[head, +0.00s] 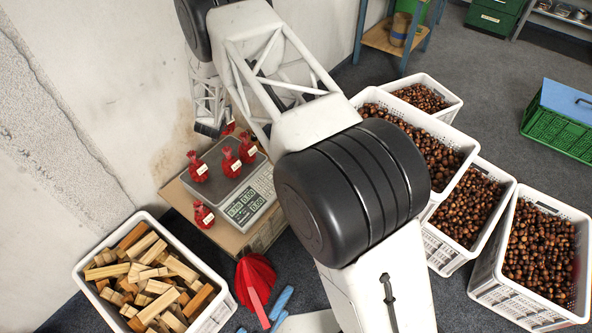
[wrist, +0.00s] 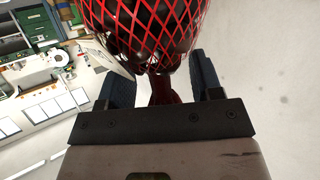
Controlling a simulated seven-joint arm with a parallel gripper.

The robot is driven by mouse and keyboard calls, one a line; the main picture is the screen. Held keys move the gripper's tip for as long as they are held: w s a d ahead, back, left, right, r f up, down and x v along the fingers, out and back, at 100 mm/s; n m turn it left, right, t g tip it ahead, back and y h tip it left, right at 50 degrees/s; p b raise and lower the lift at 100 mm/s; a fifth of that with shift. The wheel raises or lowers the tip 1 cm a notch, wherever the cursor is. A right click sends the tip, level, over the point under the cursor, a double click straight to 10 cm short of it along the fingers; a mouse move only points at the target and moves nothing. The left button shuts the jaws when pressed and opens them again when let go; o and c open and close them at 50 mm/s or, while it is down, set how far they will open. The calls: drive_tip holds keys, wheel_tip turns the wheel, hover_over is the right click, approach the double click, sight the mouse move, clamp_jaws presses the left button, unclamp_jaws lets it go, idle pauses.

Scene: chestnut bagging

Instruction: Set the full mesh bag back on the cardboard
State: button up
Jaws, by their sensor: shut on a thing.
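In the wrist view my gripper (wrist: 166,88) is shut on the gathered neck of a red mesh bag (wrist: 145,25) filled with dark brown chestnuts. The bag's far end is cut off by the frame. The cardboard (head: 178,197) lies under the scale, against the wall. One red bag (head: 203,215) stands on its front left part. Several more red bags (head: 231,163) with white labels stand on the scale plate (head: 216,181).
A white crate of wood blocks (head: 86,265) stands front left. Crates of loose chestnuts (head: 440,262) stand at right. A red cone-like object (head: 255,275) and blue pieces (head: 281,302) lie in front of the cardboard. The wall (head: 110,110) is close behind the scale.

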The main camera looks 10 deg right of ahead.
drive_tip(key=d+m+h, duration=0.1)
drive_tip(key=d, duration=1.3)
drive_tip(key=s+d+f+n+y, duration=0.1)
drive_tip(key=s+d+f, duration=0.6)
drive_tip(key=s+d, duration=0.2)
drive_tip(key=s+d+f+n+y, duration=0.2)
drive_tip(key=s+d+f, duration=0.4)
drive_tip(key=s+d, duration=0.4)
drive_tip(key=shift+d+f+y, duration=0.15)
drive_tip(key=shift+f+y, duration=0.15)
drive_tip(key=shift+f, duration=0.1)
drive_tip(key=f+n+y, duration=0.1)
drive_tip(key=f, duration=0.1)
drive_tip(key=s+a+f+n+y, duration=0.1)
drive_tip(key=f, duration=0.1)
drive_tip(key=f+n+y, duration=0.1)
drive_tip(key=f, duration=0.1)
drive_tip(key=shift+s+a+f+g+y, duration=0.15)
drive_tip(key=shift+a+g+y, duration=0.15)
drive_tip(key=shift+a+y, duration=0.1)
drive_tip(key=shift+s+a+f+n+y, duration=0.1)
drive_tip(key=shift+s+f+n+y, duration=0.05)
drive_tip(key=shift+f+n+y, duration=0.2)
drive_tip(key=shift+s+a+f+n+y, duration=0.15)
drive_tip(key=shift+f+n+y, duration=0.1)
drive_tip(key=shift+f, duration=0.2)
